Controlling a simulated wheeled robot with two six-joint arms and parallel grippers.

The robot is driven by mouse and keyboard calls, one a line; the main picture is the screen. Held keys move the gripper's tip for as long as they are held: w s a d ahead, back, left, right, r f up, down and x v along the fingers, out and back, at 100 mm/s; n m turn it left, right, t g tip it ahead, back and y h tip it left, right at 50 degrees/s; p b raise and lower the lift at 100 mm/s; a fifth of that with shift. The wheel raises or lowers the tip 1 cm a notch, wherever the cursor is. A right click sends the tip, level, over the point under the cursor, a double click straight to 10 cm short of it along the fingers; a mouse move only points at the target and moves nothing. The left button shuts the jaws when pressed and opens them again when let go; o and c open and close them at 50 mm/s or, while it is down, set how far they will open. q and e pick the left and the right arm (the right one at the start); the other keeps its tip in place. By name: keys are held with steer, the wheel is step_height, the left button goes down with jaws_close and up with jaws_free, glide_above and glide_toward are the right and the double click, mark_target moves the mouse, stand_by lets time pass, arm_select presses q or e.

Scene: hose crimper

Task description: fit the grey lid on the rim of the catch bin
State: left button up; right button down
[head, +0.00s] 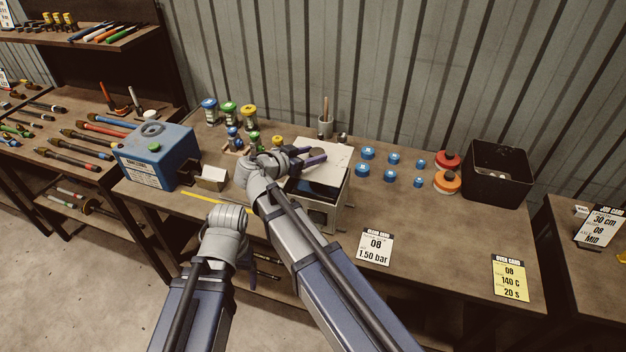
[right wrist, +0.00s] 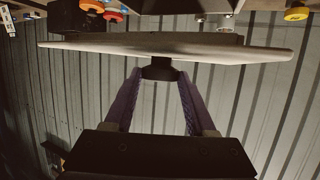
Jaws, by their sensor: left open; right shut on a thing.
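The grey lid (head: 338,152) is a thin, pale flat plate with a dark knob. My right gripper (head: 318,155) is shut on that knob. In the right wrist view the lid (right wrist: 215,50) appears nearly edge-on, with the knob (right wrist: 160,70) between the fingertips. In the head view the lid overlaps a pale box-shaped machine; I cannot tell the gap between them. The catch bin (head: 503,151) appears to be the open black bin at the back right, well apart from the lid. My left gripper (head: 243,262) is open and empty, low at the table's front edge; its fingers are partly hidden.
The pale machine (head: 318,214) stands under my right arm. Several blue caps (head: 393,159) and orange-red rings (head: 446,181) lie between it and the black bin. A blue machine (head: 157,155) stands at left. Bare tabletop (head: 440,222) lies in front of the caps and rings.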

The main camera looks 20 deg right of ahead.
arm_select(q)
steer(key=shift+f+b, duration=0.95)
steer(key=shift+f, duration=0.6)
arm_select(e)
steer(key=shift+f, duration=1.5)
arm_select(q)
steer(key=shift+f, duration=0.1)
arm_select(e)
steer(key=shift+f, duration=0.15)
arm_select(q)
step_height(320, 180, down, 4)
steer(key=b, duration=0.3)
steer(key=shift+r+b, duration=0.25)
steer(key=shift+b, duration=0.1)
arm_select(e)
step_height(320, 180, down, 3)
steer(key=shift+f, duration=0.2)
steer(key=shift+f+b, duration=0.3)
steer(key=shift+f, duration=0.05)
arm_select(q)
steer(key=shift+f, duration=0.3)
arm_select(e)
steer(key=shift+c, duration=1.1)
jaws_free()
arm_select(q)
steer(key=shift+r, duration=0.1)
arm_select(e)
steer(key=shift+r, duration=0.1)
